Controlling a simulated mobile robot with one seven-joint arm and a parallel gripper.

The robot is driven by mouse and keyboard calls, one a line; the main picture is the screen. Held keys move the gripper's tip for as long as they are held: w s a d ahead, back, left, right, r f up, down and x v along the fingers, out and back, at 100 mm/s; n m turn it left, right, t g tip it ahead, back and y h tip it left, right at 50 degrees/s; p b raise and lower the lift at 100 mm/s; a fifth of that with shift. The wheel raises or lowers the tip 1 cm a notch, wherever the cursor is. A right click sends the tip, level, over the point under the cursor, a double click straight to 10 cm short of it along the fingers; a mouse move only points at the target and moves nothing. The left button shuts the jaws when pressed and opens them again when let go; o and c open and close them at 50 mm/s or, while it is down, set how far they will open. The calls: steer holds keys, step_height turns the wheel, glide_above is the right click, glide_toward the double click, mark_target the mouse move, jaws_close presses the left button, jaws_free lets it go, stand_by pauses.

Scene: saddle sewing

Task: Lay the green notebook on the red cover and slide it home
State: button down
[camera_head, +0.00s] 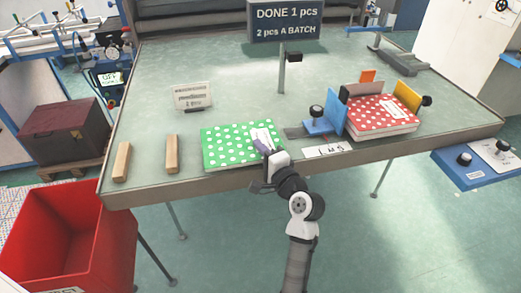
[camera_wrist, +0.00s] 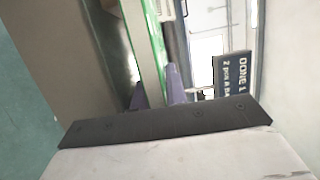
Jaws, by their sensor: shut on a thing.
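The green notebook (camera_head: 226,146) has white dots and a pale label. It lies near the table's front edge in the head view, and its edge shows as a green and white strip in the wrist view (camera_wrist: 144,45). My gripper (camera_head: 263,147) is at its right front side, shut on it; the purple fingers (camera_wrist: 157,88) stand on either side of the strip. The red cover (camera_head: 377,116) has white dots and a label and lies to the right, between blue, orange and yellow upright guides. I cannot tell whether the notebook is lifted off the table.
A blue guide block (camera_head: 319,127) with a black knob and a white card (camera_head: 326,149) lie between notebook and red cover. Two wooden blocks (camera_head: 172,154) are at left. A sign (camera_head: 286,22) on a post stands behind. A red bin (camera_head: 70,240) is below left.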

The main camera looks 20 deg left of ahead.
steer(key=shift+f, duration=0.25)
stand_by(0.6)
steer(key=c, duration=1.3)
jaws_free()
steer(key=shift+f, duration=0.35)
steer(key=shift+s+d+f+b, duration=0.1)
steer(key=shift+s+d+b, duration=0.1)
steer(key=shift+s+d, duration=0.5)
steer(key=shift+s+d+b, duration=0.15)
steer(key=shift+s+d, duration=0.25)
steer(key=shift+s, duration=0.5)
steer(key=s+d, duration=0.2)
steer(key=s, duration=0.1)
steer(key=s+d, duration=0.1)
steer(key=s, duration=0.1)
steer(key=shift+d+r, duration=0.2)
steer(key=shift+r, duration=0.05)
steer(key=shift+s, duration=0.1)
